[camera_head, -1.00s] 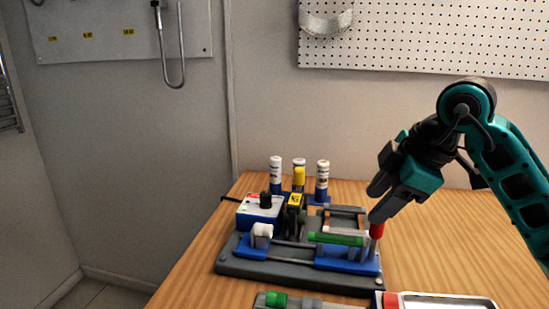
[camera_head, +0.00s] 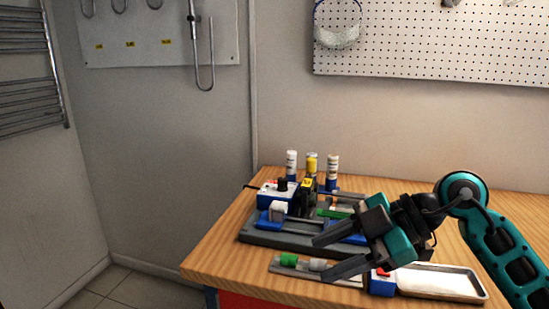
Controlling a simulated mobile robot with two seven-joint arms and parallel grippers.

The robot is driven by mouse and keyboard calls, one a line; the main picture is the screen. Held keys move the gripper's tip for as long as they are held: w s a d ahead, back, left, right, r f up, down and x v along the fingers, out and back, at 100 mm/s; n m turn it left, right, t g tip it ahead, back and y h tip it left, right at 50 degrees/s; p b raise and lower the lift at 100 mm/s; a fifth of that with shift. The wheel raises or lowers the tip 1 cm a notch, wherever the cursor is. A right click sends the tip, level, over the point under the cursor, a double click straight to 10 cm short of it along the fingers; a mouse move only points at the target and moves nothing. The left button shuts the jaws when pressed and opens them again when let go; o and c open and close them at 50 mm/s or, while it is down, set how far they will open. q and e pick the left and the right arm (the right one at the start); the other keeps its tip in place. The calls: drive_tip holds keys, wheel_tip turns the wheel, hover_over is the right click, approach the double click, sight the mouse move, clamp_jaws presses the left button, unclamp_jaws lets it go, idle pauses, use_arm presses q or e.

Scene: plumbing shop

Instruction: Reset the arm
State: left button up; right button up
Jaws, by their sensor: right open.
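My right arm comes in from the right, teal and black. Its gripper (camera_head: 342,256) is open, with its two dark fingers spread and pointing left. The fingers are over the front of the workbench, between the grey and blue fixture (camera_head: 262,238) and the tray strip (camera_head: 275,265) in front of it. Nothing shows between the fingertips. The gripper hides the right part of the fixture. My left gripper is not in view.
A wooden bench (camera_head: 215,250) carries it all. A green piece (camera_head: 288,260) lies on the strip. A metal tray (camera_head: 440,283) is at front right, beside a blue and red block (camera_head: 382,283). Bare wood lies at left.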

drive_tip(key=s+a+t+y, duration=0.1)
drive_tip(key=s+a+y, duration=0.2)
drive_tip(key=a+y, duration=0.35)
drive_tip(key=w+d+f+m+t+h, duration=0.2)
drive_tip(key=d+f+m+t+h, duration=0.8)
drive_tip(key=d+f+m+t, duration=0.5)
drive_tip(key=s+f+m+g+h, duration=0.2)
drive_tip(key=s+f, duration=0.4)
drive_tip(key=f, duration=0.3)
drive_tip(key=s+f+m+g+h, duration=0.2)
drive_tip(key=s+f+g+h, duration=0.1)
drive_tip(key=s+f, duration=0.4)
drive_tip(key=shift+f+g+h+p, duration=0.3)
drive_tip(key=shift+f+g+h, duration=0.05)
drive_tip(key=shift+f+g, duration=0.5)
drive_tip(key=shift+d, duration=0.1)
drive_tip(key=shift+s+d+r, duration=0.1)
